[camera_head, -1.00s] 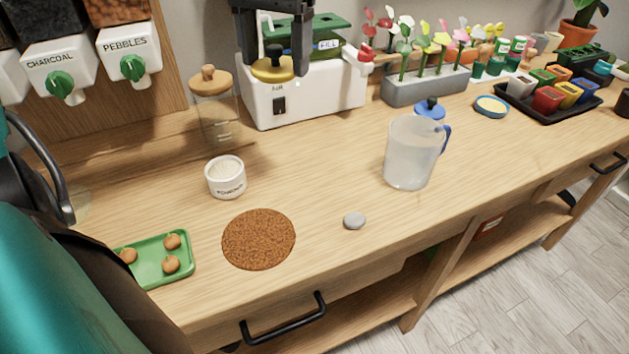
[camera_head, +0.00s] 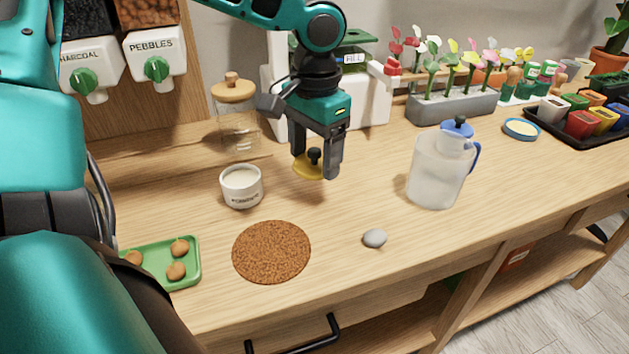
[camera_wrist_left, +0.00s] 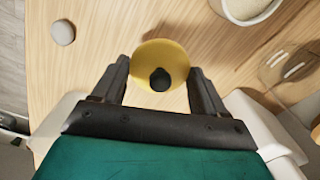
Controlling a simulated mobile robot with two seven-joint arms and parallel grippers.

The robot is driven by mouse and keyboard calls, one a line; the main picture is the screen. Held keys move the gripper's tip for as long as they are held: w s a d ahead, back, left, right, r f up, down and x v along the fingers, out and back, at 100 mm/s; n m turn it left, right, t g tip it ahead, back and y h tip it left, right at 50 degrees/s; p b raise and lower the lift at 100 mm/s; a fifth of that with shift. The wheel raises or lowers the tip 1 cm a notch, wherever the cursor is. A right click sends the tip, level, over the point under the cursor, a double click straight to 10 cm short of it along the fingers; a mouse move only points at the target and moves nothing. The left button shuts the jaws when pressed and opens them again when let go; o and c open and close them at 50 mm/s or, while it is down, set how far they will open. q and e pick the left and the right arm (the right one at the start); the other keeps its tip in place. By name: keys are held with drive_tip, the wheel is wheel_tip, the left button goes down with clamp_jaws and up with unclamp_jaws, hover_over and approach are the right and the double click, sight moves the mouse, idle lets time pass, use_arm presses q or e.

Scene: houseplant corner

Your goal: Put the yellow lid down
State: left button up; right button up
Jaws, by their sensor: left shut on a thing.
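The yellow lid (camera_head: 304,171) is a round disc with a black knob. My left gripper (camera_head: 317,170) is shut on it and points down over the bench, in front of the white machine. In the left wrist view the lid (camera_wrist_left: 176,54) lies between the two fingers of the gripper (camera_wrist_left: 160,76), at the knob. The lid looks low and about level; I cannot tell whether it touches the bench. My right gripper is not in view.
A white pot (camera_head: 241,188) stands close left of the lid, a glass jar (camera_head: 238,128) behind it. A clear jug (camera_head: 435,175) stands to the right. A brown round mat (camera_head: 271,252) and a grey stone (camera_head: 375,238) lie in front. Bare bench separates lid and jug.

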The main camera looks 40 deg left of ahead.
sight(315, 163)
use_arm(q)
wheel_tip(315, 163, down, 5)
drive_tip(key=shift+r+b, duration=0.1)
drive_tip(key=shift+b, duration=0.55)
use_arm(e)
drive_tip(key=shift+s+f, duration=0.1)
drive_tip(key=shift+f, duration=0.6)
use_arm(q)
drive_tip(key=shift+f, duration=0.2)
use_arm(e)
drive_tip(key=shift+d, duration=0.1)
use_arm(q)
drive_tip(key=shift+f, duration=0.15)
drive_tip(key=o, duration=1)
wheel_tip(315, 163, up, 12)
drive_tip(key=p, duration=0.3)
drive_tip(key=shift+d+f, duration=0.15)
drive_tip(key=shift+f, duration=0.1)
drive_tip(key=shift+r, duration=0.5)
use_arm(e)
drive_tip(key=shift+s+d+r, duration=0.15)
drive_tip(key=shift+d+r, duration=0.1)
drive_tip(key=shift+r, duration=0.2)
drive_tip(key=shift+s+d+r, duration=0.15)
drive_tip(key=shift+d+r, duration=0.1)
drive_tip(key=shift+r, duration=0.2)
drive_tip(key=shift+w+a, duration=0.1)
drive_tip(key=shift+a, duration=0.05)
